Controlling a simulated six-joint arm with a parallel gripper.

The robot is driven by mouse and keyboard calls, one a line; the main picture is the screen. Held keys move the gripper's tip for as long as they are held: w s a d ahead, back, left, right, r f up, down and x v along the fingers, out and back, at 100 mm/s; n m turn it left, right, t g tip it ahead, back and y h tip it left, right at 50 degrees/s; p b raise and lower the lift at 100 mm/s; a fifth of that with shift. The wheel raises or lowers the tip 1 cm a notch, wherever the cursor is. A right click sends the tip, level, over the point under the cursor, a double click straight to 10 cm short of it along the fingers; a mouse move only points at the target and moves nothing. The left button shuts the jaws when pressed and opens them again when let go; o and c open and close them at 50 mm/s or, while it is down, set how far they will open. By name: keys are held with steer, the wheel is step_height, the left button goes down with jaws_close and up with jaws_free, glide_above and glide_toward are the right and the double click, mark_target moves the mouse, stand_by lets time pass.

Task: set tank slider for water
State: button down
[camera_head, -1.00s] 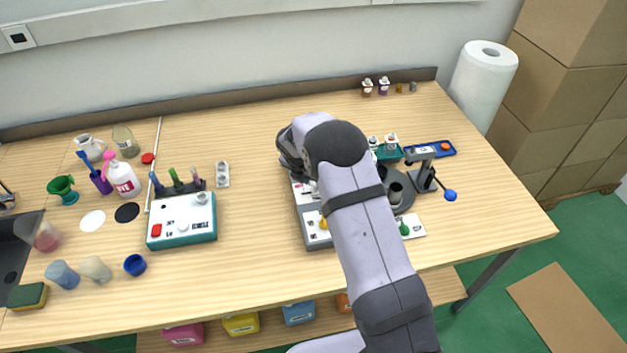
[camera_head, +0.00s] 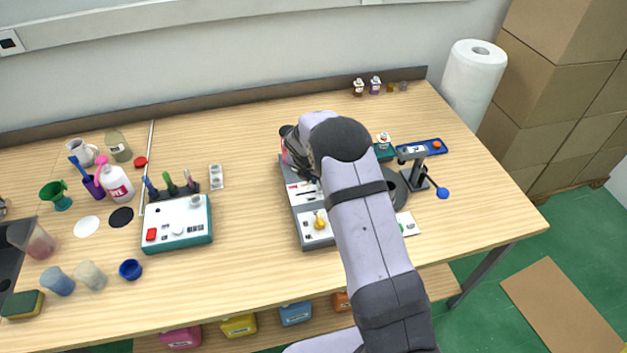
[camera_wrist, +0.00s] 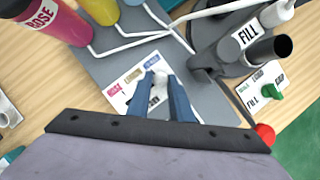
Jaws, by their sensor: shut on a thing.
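The tank slider panel (camera_wrist: 118,98) is a white plate with pink, yellowish and blue labels on the grey machine base, seen in the wrist view. My gripper (camera_wrist: 165,92) has its blue fingers shut on a small white slider knob (camera_wrist: 158,86), close to the blue label at the right end of the row. The label's text is too small to read surely. A magenta tank marked ROSE (camera_wrist: 48,28), a yellow tank (camera_wrist: 101,9) and a blue tank top edge stand behind. In the head view the machine base (camera_head: 299,212) is partly hidden by my arm.
A black fill nozzle unit (camera_wrist: 225,50) marked FILL stands right of the fingers, with a green knob (camera_wrist: 271,92) on a small card and a red ball (camera_wrist: 265,133) nearby. White tubes (camera_wrist: 165,33) cross behind the panel.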

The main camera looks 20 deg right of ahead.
steer(key=c, duration=1.6)
jaws_free()
steer(key=shift+d, duration=0.35)
steer(key=shift+a, duration=0.2)
steer(key=shift+b+v, duration=1.3)
steer(key=shift+v, duration=2.35)
steer(key=shift+d, duration=0.15)
steer(key=s+a+r+m+g+y, duration=0.1)
steer(key=s+m, duration=0.8)
steer(key=s, duration=0.2)
steer(key=s+a+m+g+y, duration=0.1)
steer(key=s+m, duration=0.8)
steer(key=s, duration=0.2)
steer(key=s+r+m+g+y, duration=0.1)
steer(key=s+m, duration=0.8)
steer(key=s, duration=0.2)
steer(key=shift+a+r, duration=0.4)
